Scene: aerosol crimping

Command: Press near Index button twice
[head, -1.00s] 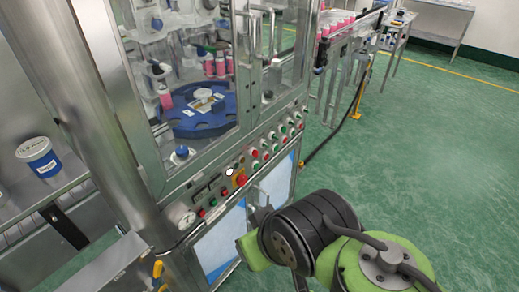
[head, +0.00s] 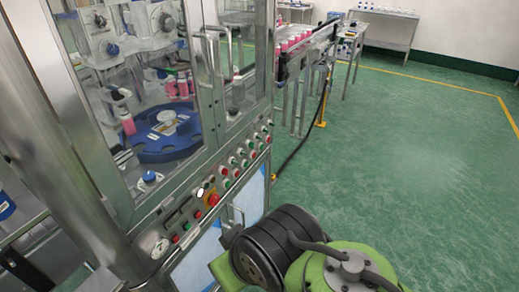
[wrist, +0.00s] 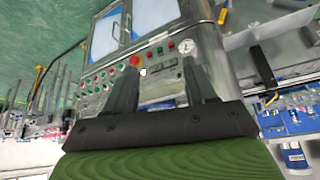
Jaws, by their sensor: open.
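The machine's sloped control panel (head: 190,215) carries red and green buttons in a row. The button labels are too small to read, so I cannot tell which ones are Index buttons. In the wrist view the panel (wrist: 120,80) shows beyond the fingers, with the red mushroom button (wrist: 135,60) between them. My gripper (wrist: 162,78) is open and empty, with no visible contact with the panel. In the head view my wrist hides most of it.
A round gauge (head: 160,248) sits at the panel's near end. Glass doors with a handle (head: 211,45) enclose a blue turntable (head: 165,140). A conveyor with pink cans (head: 295,42) stands behind. Green floor (head: 420,150) is open to the right.

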